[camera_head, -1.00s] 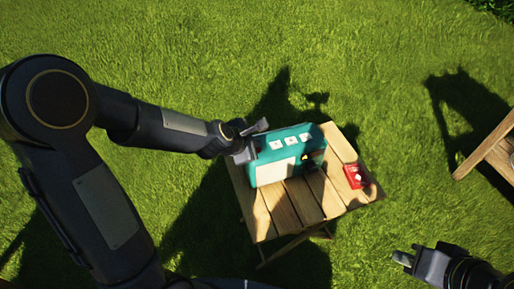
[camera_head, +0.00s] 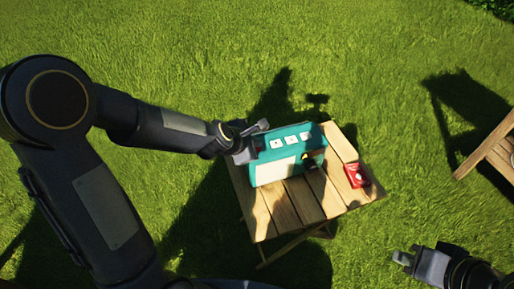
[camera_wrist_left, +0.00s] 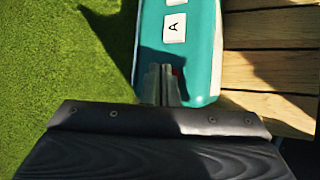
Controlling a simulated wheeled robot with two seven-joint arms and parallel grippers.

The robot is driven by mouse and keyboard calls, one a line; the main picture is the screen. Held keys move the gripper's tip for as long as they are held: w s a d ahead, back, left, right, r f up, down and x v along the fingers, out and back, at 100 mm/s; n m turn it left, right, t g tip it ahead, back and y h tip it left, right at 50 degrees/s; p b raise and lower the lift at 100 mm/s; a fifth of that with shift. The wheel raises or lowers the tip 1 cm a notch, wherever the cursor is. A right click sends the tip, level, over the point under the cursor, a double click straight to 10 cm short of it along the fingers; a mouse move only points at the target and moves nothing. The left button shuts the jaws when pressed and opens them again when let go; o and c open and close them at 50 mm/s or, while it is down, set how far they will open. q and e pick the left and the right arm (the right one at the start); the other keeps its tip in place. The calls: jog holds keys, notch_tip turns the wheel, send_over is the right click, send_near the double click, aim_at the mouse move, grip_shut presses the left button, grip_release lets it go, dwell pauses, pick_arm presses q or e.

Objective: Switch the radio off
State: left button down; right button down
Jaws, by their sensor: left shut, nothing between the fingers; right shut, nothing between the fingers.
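The teal radio (camera_head: 282,142) with a pale front panel and several white buttons on top stands on the wooden table (camera_head: 290,207). In the left wrist view, the radio (camera_wrist_left: 206,62) shows a white button marked A. My left gripper (camera_head: 256,146) is shut at the radio's left end, over its top. My right gripper (camera_head: 400,256) is shut and empty at the lower right, away from the table.
A red box (camera_head: 357,174) with a white mark lies on the table's right side. Another wooden piece of furniture (camera_head: 495,150) stands at the right edge. Grass surrounds the table.

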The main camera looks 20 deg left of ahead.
pick_arm(q)
jog(key=shift+f, duration=0.3)
jog(key=shift+r, duration=0.15)
dwell(0.4)
jog(key=shift+r+p, duration=0.4)
jog(key=shift+r, duration=0.05)
notch_tip(320, 180, up, 6)
jog(key=p, duration=0.5)
jog(key=shift+p, duration=0.35)
